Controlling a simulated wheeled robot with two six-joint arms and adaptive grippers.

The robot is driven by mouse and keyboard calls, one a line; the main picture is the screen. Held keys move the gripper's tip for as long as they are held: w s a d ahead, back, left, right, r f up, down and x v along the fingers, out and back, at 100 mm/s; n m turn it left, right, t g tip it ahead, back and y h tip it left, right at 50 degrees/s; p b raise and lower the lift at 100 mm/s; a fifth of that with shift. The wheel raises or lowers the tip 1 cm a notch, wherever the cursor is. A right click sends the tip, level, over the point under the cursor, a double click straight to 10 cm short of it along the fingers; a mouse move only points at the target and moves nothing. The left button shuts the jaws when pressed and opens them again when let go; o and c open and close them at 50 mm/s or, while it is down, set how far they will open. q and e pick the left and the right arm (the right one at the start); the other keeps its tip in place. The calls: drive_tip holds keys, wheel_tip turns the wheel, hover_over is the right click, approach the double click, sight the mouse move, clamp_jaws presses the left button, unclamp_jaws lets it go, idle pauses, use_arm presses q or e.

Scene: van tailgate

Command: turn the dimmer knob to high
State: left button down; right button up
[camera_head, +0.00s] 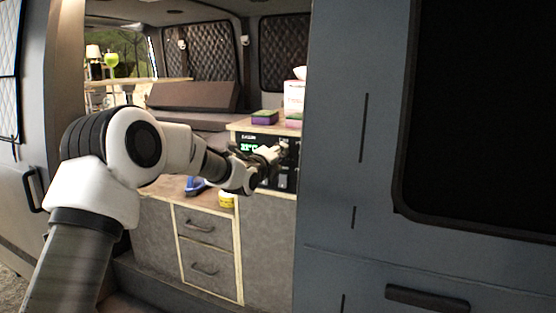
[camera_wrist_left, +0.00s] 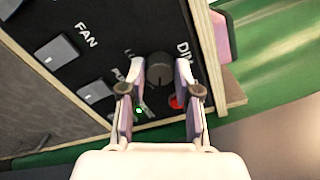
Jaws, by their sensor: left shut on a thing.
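The dimmer knob (camera_wrist_left: 160,70) is a dark round knob on a black control panel (camera_wrist_left: 120,30), below the partly hidden letters "DIM". My left gripper (camera_wrist_left: 160,72) has its two fingers on either side of the knob and is shut on it. In the head view my left gripper (camera_head: 272,154) reaches to the black panel (camera_head: 250,140) on the cabinet front and hides the knob there. A green light and a red button (camera_wrist_left: 176,102) show between and beside the fingers. The knob's pointer mark cannot be made out. My right gripper is not in view.
A FAN switch (camera_wrist_left: 57,50) and another switch (camera_wrist_left: 95,92) sit on the panel. On the counter are a purple-and-green sponge (camera_head: 265,117) and a tissue box (camera_head: 294,95). A yellow tin (camera_head: 226,199) and a blue brush (camera_head: 195,187) lie below my arm. The van's side wall (camera_head: 350,200) stands at the right.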

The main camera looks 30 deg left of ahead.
use_arm(q)
drive_tip(key=shift+m, duration=0.3)
drive_tip(key=c, duration=0.8)
unclamp_jaws()
drive_tip(key=s, duration=1.2)
drive_tip(key=shift+d+f, duration=0.1)
drive_tip(key=shift+d, duration=0.3)
